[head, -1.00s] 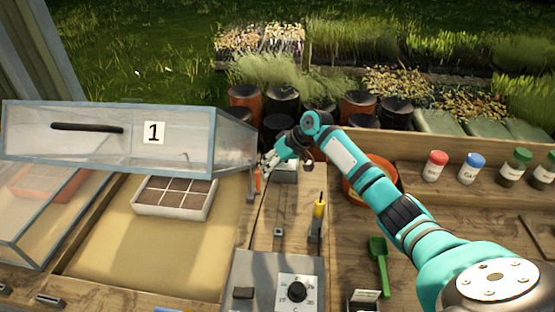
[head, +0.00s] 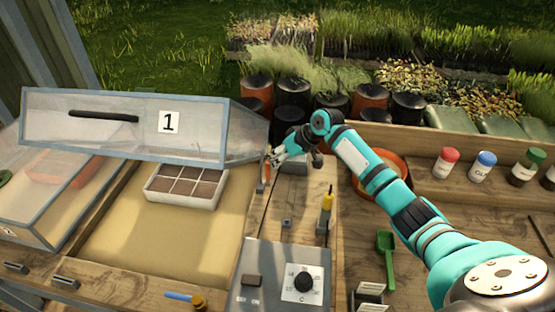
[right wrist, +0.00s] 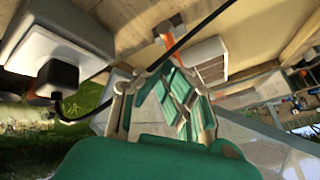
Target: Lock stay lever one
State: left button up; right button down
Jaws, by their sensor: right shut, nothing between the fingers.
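The stay lever with an orange handle (head: 267,173) stands upright on the wooden frame, at the right side of the raised clear lid marked 1 (head: 125,122). Its orange part also shows in the right wrist view (right wrist: 167,38). My right gripper (head: 273,157) is just above and beside the lever, close to the lid's right corner. Its fingers are shut and hold nothing. Whether they touch the lever I cannot tell. In the right wrist view the green fingers fill the middle, with the lever beyond them. My left gripper is not in view.
A grey box (right wrist: 55,40) with a plug and black cable (right wrist: 185,40) lies close to the right gripper. A seed tray (head: 186,186) sits in the open frame.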

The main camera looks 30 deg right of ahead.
aim_at(268, 171)
jog(key=shift+s+a+r+t+h+p, duration=0.15)
jog(key=shift+s+a+t+h+p, duration=0.15)
jog(key=shift+s+p, duration=0.15)
jog(key=s+a+n+t+p, duration=0.1)
jog(key=s+t+h+p, duration=0.1)
jog(key=shift+s+a+n+t+h, duration=0.15)
jog(key=shift+a+n+t+h, duration=0.15)
jog(key=shift+a+n+t, duration=0.1)
jog(key=shift+s+a+f+n+t+h+p, duration=0.55)
jog(key=shift+s+a+f+t, duration=0.2)
jog(key=shift+s+t, duration=0.3)
jog(key=shift+w, duration=0.1)
jog(key=shift+w+d, duration=0.1)
